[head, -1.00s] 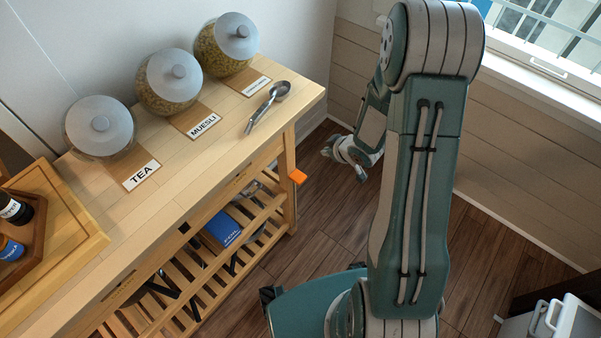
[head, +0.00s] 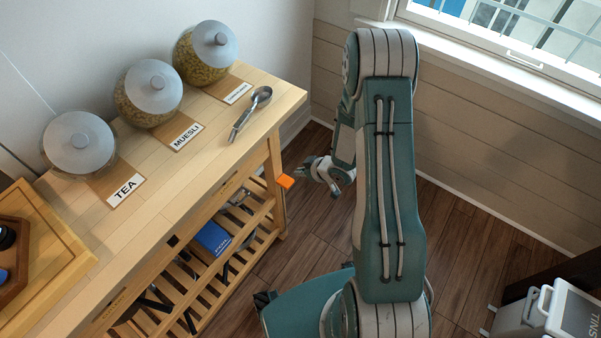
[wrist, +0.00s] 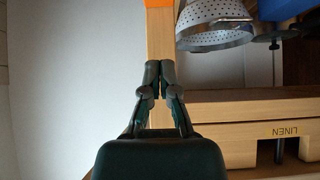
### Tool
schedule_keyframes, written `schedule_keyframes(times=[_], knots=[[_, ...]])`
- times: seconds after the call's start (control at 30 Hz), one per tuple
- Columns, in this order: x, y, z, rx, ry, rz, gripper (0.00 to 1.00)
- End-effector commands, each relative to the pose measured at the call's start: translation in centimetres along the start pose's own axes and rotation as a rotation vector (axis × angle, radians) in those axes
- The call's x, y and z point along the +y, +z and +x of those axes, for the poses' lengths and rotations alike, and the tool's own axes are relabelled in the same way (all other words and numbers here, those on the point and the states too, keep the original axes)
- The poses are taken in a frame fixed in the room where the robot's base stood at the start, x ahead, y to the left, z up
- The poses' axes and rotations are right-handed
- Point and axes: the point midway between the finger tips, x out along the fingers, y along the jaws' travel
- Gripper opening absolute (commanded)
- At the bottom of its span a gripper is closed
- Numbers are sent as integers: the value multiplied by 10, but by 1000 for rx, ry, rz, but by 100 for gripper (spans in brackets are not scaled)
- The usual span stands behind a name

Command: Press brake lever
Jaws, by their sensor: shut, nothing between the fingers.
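An orange tab (head: 286,181), the likely brake lever, sticks out from the near right leg of the wooden cart (head: 276,160). In the wrist view, an orange patch (wrist: 158,3) shows at the top edge, on a wooden post (wrist: 161,40). My gripper (head: 335,190) is just right of the orange tab in the head view, with a small gap seen between them. In the wrist view my gripper (wrist: 153,75) has its fingertips together, in front of the post and below the orange patch. Nothing is held.
The cart top bears lidded jars (head: 148,92), a metal scoop (head: 250,112) and a wooden tray (head: 40,240). A blue box (head: 212,238) lies on the slatted shelf. A perforated metal colander (wrist: 215,25) shows in the wrist view. A white container (head: 565,310) stands at lower right.

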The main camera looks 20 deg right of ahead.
Motion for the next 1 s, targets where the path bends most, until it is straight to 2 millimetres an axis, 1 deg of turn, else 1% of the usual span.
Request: schedule_keyframes(times=[0.03,0.37,0.4,0.5,0.63,0.77,1.0], knots=[[-1,0,11,-1,-4,-2,0],[-2,1,73,-1,-3,-2,0],[-1,6,76,-2,-1,1,0],[-1,17,85,-2,-1,1,0],[0,25,94,-1,0,1,0],[0,28,97,1,1,0,0],[0,28,97,0,1,0,0]])
